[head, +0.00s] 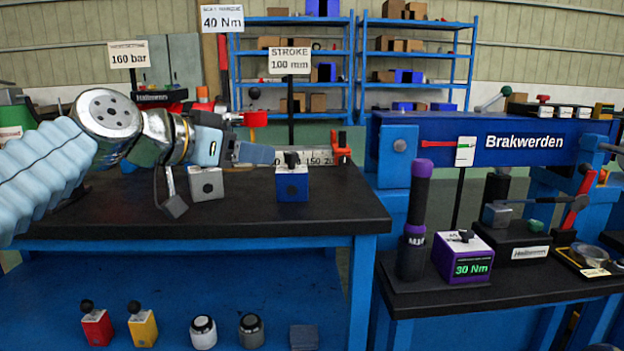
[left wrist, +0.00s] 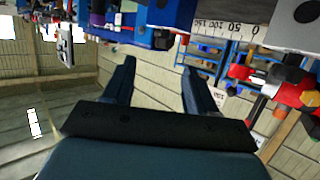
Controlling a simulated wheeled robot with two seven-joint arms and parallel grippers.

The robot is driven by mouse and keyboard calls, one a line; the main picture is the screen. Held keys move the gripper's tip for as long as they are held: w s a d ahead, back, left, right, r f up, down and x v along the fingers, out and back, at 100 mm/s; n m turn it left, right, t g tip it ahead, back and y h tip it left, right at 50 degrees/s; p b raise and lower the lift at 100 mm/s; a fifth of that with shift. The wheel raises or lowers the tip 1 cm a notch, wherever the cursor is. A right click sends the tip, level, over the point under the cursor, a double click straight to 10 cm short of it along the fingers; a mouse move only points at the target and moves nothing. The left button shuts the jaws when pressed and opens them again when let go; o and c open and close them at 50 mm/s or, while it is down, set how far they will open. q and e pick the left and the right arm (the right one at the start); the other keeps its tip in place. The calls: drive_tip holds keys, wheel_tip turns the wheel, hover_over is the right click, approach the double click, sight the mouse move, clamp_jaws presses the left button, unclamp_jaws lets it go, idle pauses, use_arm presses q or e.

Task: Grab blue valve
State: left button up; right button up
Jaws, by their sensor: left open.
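The blue valve (head: 292,187) is a small blue block with a white upper part and a black knob on top. It stands upright on the dark top of the left bench in the head view. My left gripper (head: 262,153) is open and empty. It reaches in from the left, above the bench, with its fingers pointing right, up and to the left of the valve's knob and apart from it. In the left wrist view the two dark fingers (left wrist: 158,78) are spread with nothing between them. My right gripper is not in view.
A grey block valve (head: 206,186) stands below my left gripper. A ruler (head: 318,157), a red clamp (head: 341,148) and a sign post (head: 290,110) stand behind the blue valve. Red (head: 97,328) and yellow (head: 142,328) valves sit on the lower shelf. The bench front is clear.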

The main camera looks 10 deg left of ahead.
use_arm(q)
approach(299, 166)
drive_tip(key=w+d, duration=0.2)
drive_tip(key=w, duration=0.1)
drive_tip(key=shift+w+d+r+p, duration=0.2)
drive_tip(key=shift+w+d+p, duration=0.15)
drive_tip(key=shift+d, duration=0.05)
drive_tip(key=x, duration=0.5)
drive_tip(key=shift+w+a+f+p, duration=0.15)
drive_tip(key=shift+f+p, duration=0.1)
drive_tip(key=shift+p, duration=0.1)
drive_tip(key=shift+c, duration=0.3)
drive_tip(key=shift+f, duration=0.1)
clamp_jaws()
